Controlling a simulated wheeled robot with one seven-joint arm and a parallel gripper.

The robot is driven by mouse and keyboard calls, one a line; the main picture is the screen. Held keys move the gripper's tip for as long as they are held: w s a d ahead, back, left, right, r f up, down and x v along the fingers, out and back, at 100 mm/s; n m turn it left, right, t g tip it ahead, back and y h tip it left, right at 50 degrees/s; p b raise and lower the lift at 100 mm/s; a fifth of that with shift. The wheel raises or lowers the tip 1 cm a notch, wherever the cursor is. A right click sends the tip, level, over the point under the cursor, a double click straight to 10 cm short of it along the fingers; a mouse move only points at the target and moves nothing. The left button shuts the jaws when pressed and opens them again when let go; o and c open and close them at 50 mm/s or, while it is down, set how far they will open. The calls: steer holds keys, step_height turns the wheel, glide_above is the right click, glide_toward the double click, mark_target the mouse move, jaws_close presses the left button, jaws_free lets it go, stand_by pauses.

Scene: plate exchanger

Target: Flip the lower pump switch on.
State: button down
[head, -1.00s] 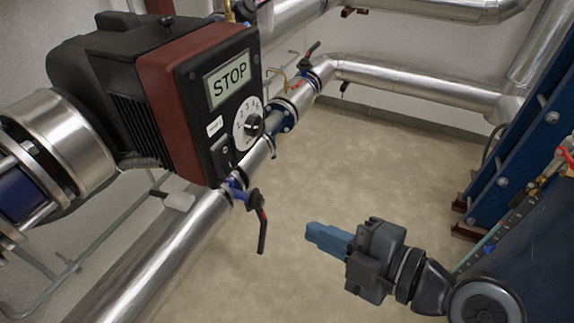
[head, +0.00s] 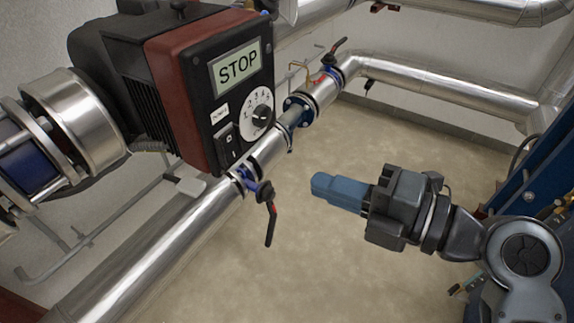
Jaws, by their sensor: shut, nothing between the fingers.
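The pump (head: 165,75) is at the upper left, with a dark red and black housing. Its front panel has a display reading STOP (head: 237,68) and a white numbered dial with a black knob (head: 260,112). The black rocker switch (head: 229,147) sits low on the panel, left of and below the dial. Which side of it is pressed is too small to tell. My gripper (head: 318,187) has blue fingers shut together, empty, pointing left toward the panel. It is to the right of and apart from the switch, with nothing in front of the switch.
Another lever valve (head: 335,52) is on the pipe behind. Blue frame plates (head: 545,165) stand at the right. The floor between is clear.

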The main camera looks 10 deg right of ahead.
mark_target(236, 156)
steer(key=p+x, duration=0.3)
steer(key=x, duration=0.9)
steer(key=shift+w+a+r, duration=0.1)
steer(key=shift+w+a, duration=0.1)
steer(key=shift+a, duration=0.05)
steer(key=shift+w+a, duration=0.25)
steer(key=shift+a, duration=0.1)
steer(key=shift+f, duration=0.25)
steer(key=shift+w+a+b, duration=0.1)
steer(key=shift+b, duration=0.75)
